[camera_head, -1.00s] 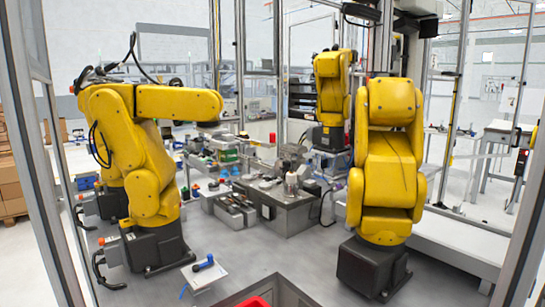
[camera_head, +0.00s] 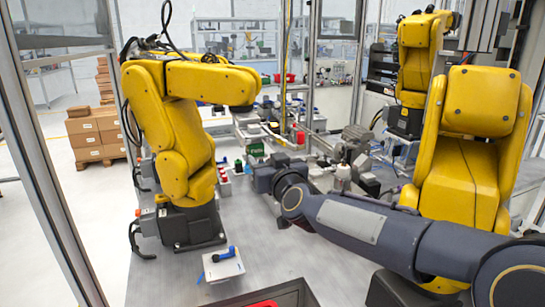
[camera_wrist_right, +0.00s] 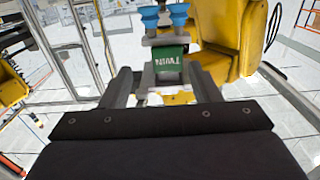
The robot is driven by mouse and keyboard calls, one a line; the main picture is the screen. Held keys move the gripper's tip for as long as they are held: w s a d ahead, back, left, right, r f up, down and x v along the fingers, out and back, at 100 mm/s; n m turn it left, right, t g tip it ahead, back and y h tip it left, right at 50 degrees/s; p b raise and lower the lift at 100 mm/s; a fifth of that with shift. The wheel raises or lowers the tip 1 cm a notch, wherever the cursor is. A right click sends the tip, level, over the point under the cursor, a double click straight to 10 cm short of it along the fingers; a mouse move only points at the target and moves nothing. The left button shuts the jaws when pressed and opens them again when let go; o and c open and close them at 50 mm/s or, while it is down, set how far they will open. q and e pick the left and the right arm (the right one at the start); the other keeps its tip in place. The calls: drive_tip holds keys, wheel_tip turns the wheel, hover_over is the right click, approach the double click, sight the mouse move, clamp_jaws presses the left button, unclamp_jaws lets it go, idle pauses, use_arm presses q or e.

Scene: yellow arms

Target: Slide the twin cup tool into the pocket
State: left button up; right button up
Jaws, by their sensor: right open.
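The twin cup tool (camera_wrist_right: 170,62) shows in the right wrist view as a green block with lettering, with two blue cups at its upper end. My right gripper (camera_wrist_right: 160,76) is open, its two grey fingers on either side of the block's near end. I cannot tell whether either finger touches it. In the head view my right arm reaches in from the lower right and the dark gripper (camera_head: 262,178) is above the bench, just below a small green block (camera_head: 255,148) that may be the same tool. I cannot make out the pocket. My left gripper is not in view.
A yellow robot arm (camera_head: 180,130) stands left of my gripper, another (camera_head: 465,160) behind my right arm. A white plate with a blue object (camera_head: 225,257) is near the front. Grey bench surface (camera_head: 165,275) is clear at front left. Metal frame posts (camera_head: 50,170) border the cell.

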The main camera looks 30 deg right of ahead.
sight(258, 151)
drive_tip(key=shift+w+a+r, duration=0.15)
drive_tip(key=shift+w+a, duration=0.05)
drive_tip(key=shift+w, duration=0.35)
drive_tip(key=shift+w+a+r, duration=0.1)
drive_tip(key=shift+w+a, duration=0.1)
drive_tip(key=shift+w, duration=0.35)
drive_tip(key=x, duration=0.4)
drive_tip(key=shift+w+d+f, duration=0.1)
drive_tip(key=shift+d+f, duration=0.05)
drive_tip(key=shift+d, duration=0.15)
drive_tip(key=shift+w, duration=0.55)
drive_tip(key=shift+w+d, duration=0.1)
drive_tip(key=shift+w, duration=0.1)
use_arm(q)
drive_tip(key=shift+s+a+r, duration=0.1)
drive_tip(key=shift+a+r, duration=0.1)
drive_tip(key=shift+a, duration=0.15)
use_arm(e)
drive_tip(key=c, duration=1.2)
drive_tip(key=shift+r, duration=0.2)
clamp_jaws()
use_arm(q)
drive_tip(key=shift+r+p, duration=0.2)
drive_tip(key=shift+p, duration=0.25)
use_arm(e)
drive_tip(key=shift+r, duration=0.15)
